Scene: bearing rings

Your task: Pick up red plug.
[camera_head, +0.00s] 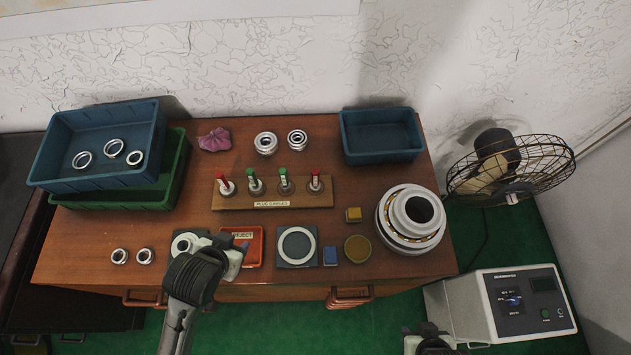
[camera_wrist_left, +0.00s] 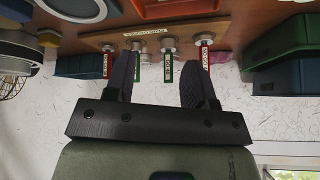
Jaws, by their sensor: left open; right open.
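Two red plugs and two green plugs stand upright in a row on a wooden board (camera_head: 275,194) labelled plug gauges. The left red plug (camera_head: 222,176) and the right red plug (camera_head: 315,176) are at the row's ends. My left gripper (camera_head: 220,244) is open and empty, in front of the board near the red reject tray (camera_head: 254,249). In the left wrist view, which is upside down, its fingers (camera_wrist_left: 158,70) point towards the row. There the left red plug (camera_wrist_left: 204,58) appears beside the right-hand finger and the right red plug (camera_wrist_left: 107,65) beyond the left-hand finger. My right gripper (camera_head: 432,340) is partly visible at the bottom edge.
Blue bin (camera_head: 95,145) with rings and a green bin (camera_head: 178,165) stand at left. Another blue bin (camera_head: 381,136) and stacked rings (camera_head: 412,219) are at right. Rings and a pink cloth (camera_head: 214,140) lie behind the board. A fan (camera_head: 505,165) stands right of the table.

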